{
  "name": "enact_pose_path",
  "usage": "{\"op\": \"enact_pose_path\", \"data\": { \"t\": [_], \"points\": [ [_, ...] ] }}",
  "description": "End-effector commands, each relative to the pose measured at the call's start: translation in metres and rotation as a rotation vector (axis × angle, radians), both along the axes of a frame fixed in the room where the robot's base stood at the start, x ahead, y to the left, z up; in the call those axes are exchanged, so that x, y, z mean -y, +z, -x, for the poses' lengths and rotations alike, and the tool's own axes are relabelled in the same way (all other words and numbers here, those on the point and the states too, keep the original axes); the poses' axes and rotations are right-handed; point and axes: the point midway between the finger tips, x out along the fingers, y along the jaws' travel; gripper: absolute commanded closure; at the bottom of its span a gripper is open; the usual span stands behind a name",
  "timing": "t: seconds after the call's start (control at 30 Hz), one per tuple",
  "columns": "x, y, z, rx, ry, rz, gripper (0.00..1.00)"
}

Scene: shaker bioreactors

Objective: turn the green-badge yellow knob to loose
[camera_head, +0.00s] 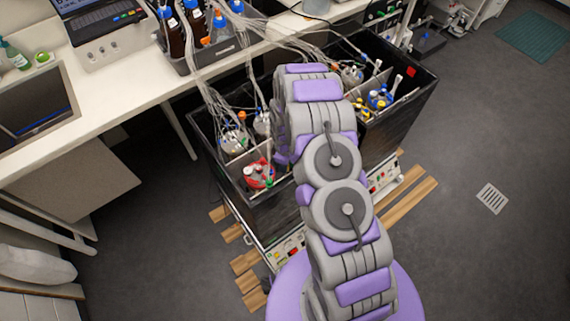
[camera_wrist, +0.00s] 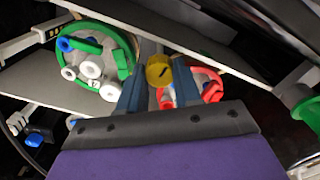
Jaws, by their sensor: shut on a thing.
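In the wrist view a yellow knob (camera_wrist: 159,71) with a dark mark on its face sits between the fingertips of my gripper (camera_wrist: 157,80). The gripper's blue-grey fingers are closed on the knob from both sides. Which badge belongs to this knob cannot be read. A green ring-shaped vessel top (camera_wrist: 122,62) with white and blue caps is to its left, and a red one (camera_wrist: 213,88) with a white cap is to its right. In the head view my arm hides the gripper and the knob.
A black open-topped shaker box (camera_head: 245,205) holds several vessels, including a red-topped one (camera_head: 258,173) and a blue-and-yellow-capped one (camera_head: 379,98). Tubes run to bottles in a grey tray (camera_head: 228,60) on the white bench (camera_head: 120,75). A grey divider (camera_wrist: 215,43) lies close above the fingers.

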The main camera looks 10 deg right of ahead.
Motion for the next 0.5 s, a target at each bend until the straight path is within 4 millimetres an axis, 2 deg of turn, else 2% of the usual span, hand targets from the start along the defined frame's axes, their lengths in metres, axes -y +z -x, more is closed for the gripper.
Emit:
{"op": "enact_pose_path", "data": {
  "t": [0.5],
  "points": [
    [-0.0002,0.0015,-0.0032,0.008,0.11,0.0,0.97]
  ]
}}
